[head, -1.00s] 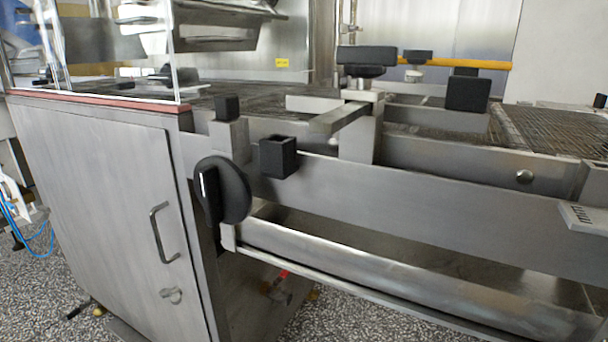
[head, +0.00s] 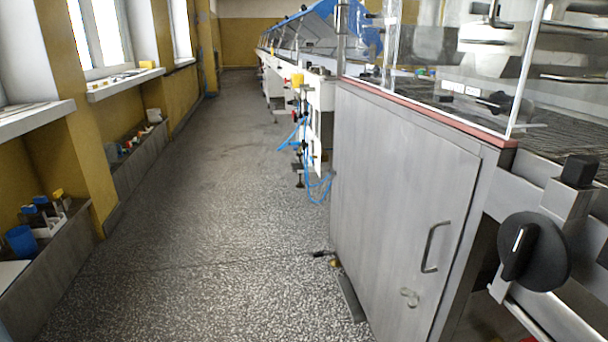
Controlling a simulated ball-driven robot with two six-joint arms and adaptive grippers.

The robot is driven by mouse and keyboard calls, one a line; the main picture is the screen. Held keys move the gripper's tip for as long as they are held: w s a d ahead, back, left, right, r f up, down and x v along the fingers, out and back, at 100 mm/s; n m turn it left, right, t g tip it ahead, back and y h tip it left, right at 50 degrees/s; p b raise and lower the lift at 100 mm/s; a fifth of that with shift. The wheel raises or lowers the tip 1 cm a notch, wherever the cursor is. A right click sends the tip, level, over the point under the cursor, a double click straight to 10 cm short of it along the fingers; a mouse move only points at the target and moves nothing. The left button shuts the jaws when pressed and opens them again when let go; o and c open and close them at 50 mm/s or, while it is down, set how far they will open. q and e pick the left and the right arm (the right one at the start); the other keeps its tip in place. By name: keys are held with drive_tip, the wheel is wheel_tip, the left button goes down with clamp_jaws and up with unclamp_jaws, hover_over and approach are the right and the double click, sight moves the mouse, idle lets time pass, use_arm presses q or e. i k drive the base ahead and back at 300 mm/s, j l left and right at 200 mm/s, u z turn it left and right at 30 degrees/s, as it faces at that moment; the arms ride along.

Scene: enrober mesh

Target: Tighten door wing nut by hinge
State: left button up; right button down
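The machine's steel cabinet door (head: 395,200) is shut at the right of the head view. It has a bar handle (head: 430,247) near its right edge. Below the handle is a small wing-shaped fastener (head: 409,297), which looks like a wing nut or latch. No hinge can be made out clearly on the door. A large black knob (head: 533,252) with a white mark sits to the right of the door. Neither of my grippers is in view.
A speckled floor aisle (head: 215,210) runs clear to the back. Blue hoses (head: 318,185) hang beside the conveyor line beyond the cabinet. A dark foot or bar (head: 351,298) juts out at the cabinet base. A wall ledge (head: 45,270) with a blue cup (head: 21,241) lines the left.

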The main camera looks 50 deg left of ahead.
sight(333, 173)
drive_tip(key=u, duration=1.4)
drive_tip(key=z, duration=0.3)
drive_tip(key=i+j+z, duration=0.2)
drive_tip(key=z, duration=0.3)
drive_tip(key=i+j+z, duration=0.25)
drive_tip(key=z, duration=0.25)
drive_tip(key=j, duration=0.1)
